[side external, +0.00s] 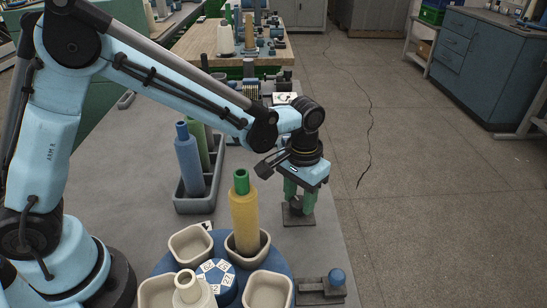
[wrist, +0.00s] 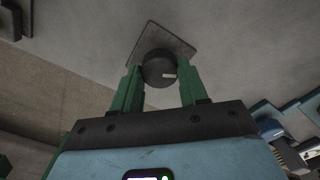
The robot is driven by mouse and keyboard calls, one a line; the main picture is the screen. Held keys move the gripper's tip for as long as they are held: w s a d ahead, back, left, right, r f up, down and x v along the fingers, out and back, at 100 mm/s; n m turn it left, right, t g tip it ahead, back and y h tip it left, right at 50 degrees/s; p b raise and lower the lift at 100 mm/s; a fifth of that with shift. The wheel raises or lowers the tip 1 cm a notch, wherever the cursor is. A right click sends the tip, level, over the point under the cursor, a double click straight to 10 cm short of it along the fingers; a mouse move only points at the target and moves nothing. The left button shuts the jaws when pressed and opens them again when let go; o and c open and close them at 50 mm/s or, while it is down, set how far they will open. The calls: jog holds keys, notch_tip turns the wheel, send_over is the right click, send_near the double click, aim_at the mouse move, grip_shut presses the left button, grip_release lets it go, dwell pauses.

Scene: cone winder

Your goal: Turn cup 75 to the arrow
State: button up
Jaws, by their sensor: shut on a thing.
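A blue turntable (side external: 208,249) carries several beige cups at the front of the bench. One cup (side external: 191,244) at the back left looks empty; another holds a yellow bobbin (side external: 244,220) with a green top. White number tags (side external: 215,268) lie on the blue hub; I cannot read which cup is 75. A small white card with a dark mark (side external: 208,226) stands behind the turntable; an arrow on it is unclear. My gripper (side external: 297,200) points down right of the turntable. Its green fingers are shut on a dark round knob (wrist: 158,68), whose white mark points right in the wrist view.
A grey tray (side external: 195,205) with blue and green bobbins stands behind the turntable. A small fixture with a blue ball (side external: 337,277) sits at the front right. The bench's right edge is close to the knob's plate (wrist: 178,43).

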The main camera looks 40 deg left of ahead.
aim_at(299, 201)
jog(key=m, duration=0.4)
jog(key=shift+m, duration=0.3)
jog(key=m, duration=0.4)
dwell(0.3)
jog(key=o, duration=1.1)
jog(key=shift+c, duration=0.2)
notch_tip(299, 201, up, 12)
